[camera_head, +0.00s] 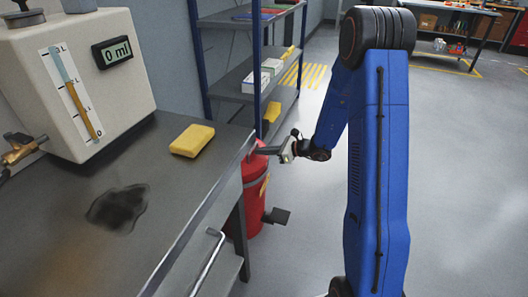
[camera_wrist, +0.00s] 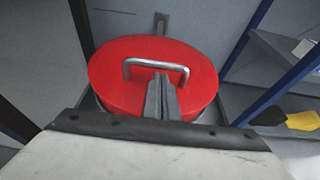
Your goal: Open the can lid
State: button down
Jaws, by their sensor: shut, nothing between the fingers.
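The red can (camera_head: 254,190) stands on the floor against the right end of the workbench, partly hidden by the bench edge. A dark foot pedal (camera_head: 277,216) sticks out at its base. In the wrist view its round red lid (camera_wrist: 113,87) lies flat on the can, with a silver bar handle (camera_wrist: 156,65) on top. My gripper (camera_head: 277,151) is at the top of the can. In the wrist view my gripper (camera_wrist: 160,95) has its fingers together with nothing between them, and the tips overlap the near side of the handle. I cannot tell whether they touch it.
The workbench (camera_head: 190,220) with a metal rail handle (camera_head: 208,262) borders the can on the left. A yellow sponge (camera_head: 192,140), a dark stain (camera_head: 118,208) and a dispenser (camera_head: 75,75) are on it. A blue-post shelf (camera_head: 232,85) stands behind.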

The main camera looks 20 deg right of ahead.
jog(key=shift+r, duration=0.1)
jog(key=shift+a+r, duration=0.1)
jog(key=shift+r, duration=0.35)
jog(key=w+a+r+g+h, duration=0.35)
jog(key=a+r, duration=0.25)
jog(key=r, duration=0.4)
jog(key=w+a+r+g+h, duration=0.3)
jog(key=w+a+r+h, duration=0.25)
jog(key=r, duration=0.35)
jog(key=w+a+r, duration=0.1)
jog(key=w+a, duration=0.5)
jog(key=a, duration=0.3)
jog(key=w+a, duration=0.6)
jog(key=a, duration=0.3)
jog(key=shift+w+r, duration=0.4)
jog(key=shift+d, duration=0.1)
